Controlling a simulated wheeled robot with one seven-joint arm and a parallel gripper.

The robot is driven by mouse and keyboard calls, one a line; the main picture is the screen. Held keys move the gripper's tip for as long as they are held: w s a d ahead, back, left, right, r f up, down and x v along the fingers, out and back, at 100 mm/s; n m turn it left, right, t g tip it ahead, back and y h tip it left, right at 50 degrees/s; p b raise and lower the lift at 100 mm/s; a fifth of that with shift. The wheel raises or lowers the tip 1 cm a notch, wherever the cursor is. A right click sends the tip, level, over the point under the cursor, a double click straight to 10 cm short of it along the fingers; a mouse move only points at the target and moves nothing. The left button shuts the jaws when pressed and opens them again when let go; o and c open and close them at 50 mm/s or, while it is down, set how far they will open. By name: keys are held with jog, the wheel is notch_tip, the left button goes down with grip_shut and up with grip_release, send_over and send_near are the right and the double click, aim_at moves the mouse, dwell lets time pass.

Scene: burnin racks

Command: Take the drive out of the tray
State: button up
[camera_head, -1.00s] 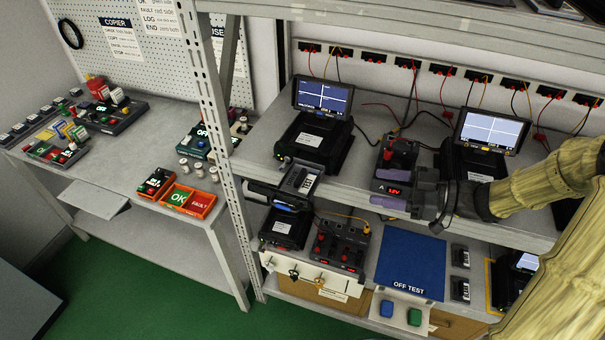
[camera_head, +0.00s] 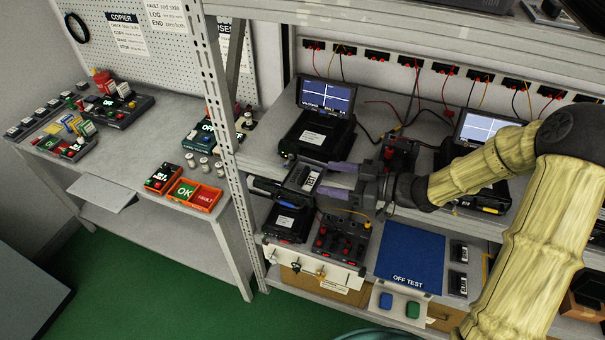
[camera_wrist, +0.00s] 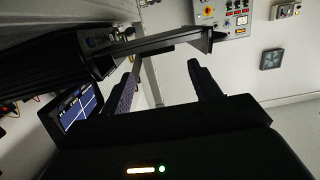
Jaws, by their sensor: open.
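The drive (camera_head: 303,178), dark with a pale label, shows at the front of the black tester on the left of the upper shelf. It seems to sit in a dark tray (camera_head: 268,189) that sticks out past the shelf's front edge; how deep it sits is hard to tell. My gripper (camera_head: 325,179) is open, its fingers pointing left, with the tips just right of the drive and nothing visible between them. In the wrist view my two fingers (camera_wrist: 163,64) are spread apart, and a long dark part (camera_wrist: 155,46), probably the tray, lies across beyond the tips.
The tester (camera_head: 318,134) with a lit screen stands behind the drive. A unit with red knobs (camera_head: 340,240) and a blue OFF TEST mat (camera_head: 410,255) are on the lower shelf. A metal rack post (camera_head: 222,120) stands to the left. Cables hang behind.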

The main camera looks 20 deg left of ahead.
aim_at(304, 173)
jog(key=a, duration=0.1)
jog(key=a+p, duration=0.1)
jog(key=a, duration=0.1)
jog(key=a+p, duration=0.1)
jog(key=shift+w+a+f, duration=0.3)
jog(key=shift+f, duration=0.1)
jog(key=shift+a+f, duration=0.2)
jog(key=shift+a, duration=0.3)
jog(key=shift+c, duration=0.2)
jog(key=c, duration=1)
